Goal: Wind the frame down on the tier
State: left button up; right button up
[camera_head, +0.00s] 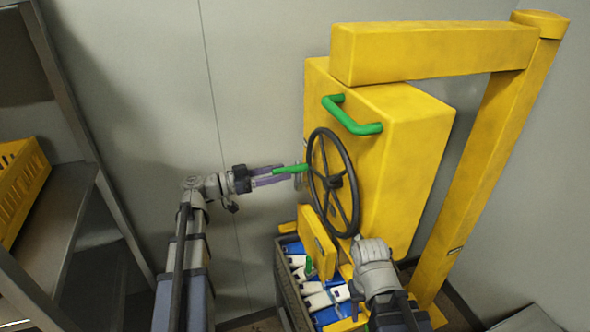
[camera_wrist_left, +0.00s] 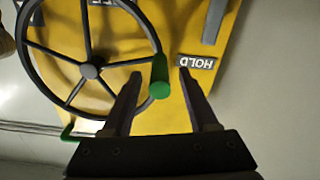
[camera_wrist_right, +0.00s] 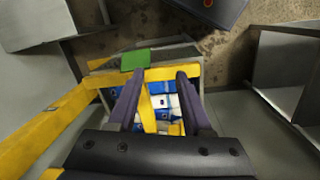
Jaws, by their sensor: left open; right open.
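The yellow frame (camera_head: 318,245) hangs below the dark handwheel (camera_head: 331,183), over a grey crate (camera_head: 288,291) of blue and white packs (camera_head: 315,297). Whether it touches the packs is unclear. The wheel's green crank handle (camera_head: 290,168) points left. In the left wrist view the handle (camera_wrist_left: 160,78) stands between the two fingers of my left gripper (camera_wrist_left: 157,75), which is open around it. My right gripper (camera_wrist_right: 158,80) is open above the crate; yellow bars (camera_wrist_right: 163,74) and packs show between and beyond its fingers. Its fingertips are hidden in the head view.
The yellow housing (camera_head: 395,160) has a green bar handle (camera_head: 352,116) and hangs from a yellow arm (camera_head: 430,50) and post (camera_head: 490,160). A grey shelf (camera_head: 60,220) with a yellow basket (camera_head: 20,190) stands at left. The wall between shelf and housing is clear.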

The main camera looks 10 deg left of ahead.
aim_at(306, 167)
pick_arm(q)
jog(key=shift+x, duration=2.6)
grip_shut()
